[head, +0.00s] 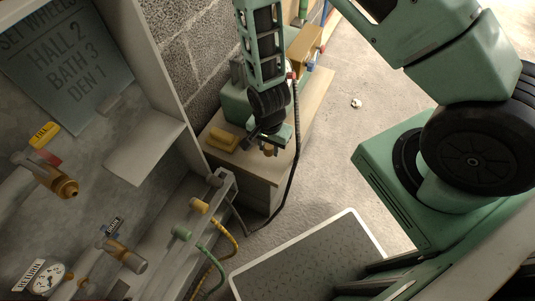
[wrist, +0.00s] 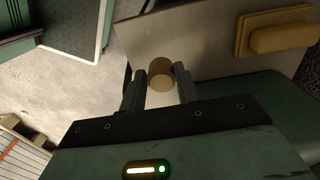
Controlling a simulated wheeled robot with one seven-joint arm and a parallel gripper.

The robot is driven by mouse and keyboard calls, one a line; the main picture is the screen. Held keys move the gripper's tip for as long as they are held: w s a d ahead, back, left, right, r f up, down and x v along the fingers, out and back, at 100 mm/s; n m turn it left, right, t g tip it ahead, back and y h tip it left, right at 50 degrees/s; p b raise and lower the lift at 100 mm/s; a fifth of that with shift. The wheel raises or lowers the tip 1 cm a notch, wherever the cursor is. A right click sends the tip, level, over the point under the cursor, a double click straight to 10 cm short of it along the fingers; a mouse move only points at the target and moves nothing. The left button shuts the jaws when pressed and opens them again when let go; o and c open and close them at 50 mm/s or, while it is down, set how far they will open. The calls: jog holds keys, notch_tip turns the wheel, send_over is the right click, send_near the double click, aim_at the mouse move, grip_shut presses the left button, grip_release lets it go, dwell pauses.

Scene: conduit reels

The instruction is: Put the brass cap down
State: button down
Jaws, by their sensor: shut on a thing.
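The brass cap (wrist: 160,72) is a small round tan-gold piece between the two grey fingers of my gripper (wrist: 161,86) in the wrist view. The fingers touch its sides and are shut on it. In the head view my gripper (head: 268,146) hangs over the front part of a low wooden-topped cabinet, and the cap (head: 269,151) shows small and partly hidden under it. I cannot tell whether the cap touches the top (head: 297,128).
A green case and a cardboard-coloured box (head: 303,46) stand at the back. A dark hose hangs right of the gripper. A wall panel with valves (head: 66,186) and a gauge fills the left.

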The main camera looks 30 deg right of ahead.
aim_at(269, 161)
jog(key=shift+f+b, duration=0.35)
jog(key=shift+f, duration=2.35)
jog(key=shift+f, duration=0.15)
jog(key=c, duration=1)
grip_release()
jog(key=shift+c, duration=0.2)
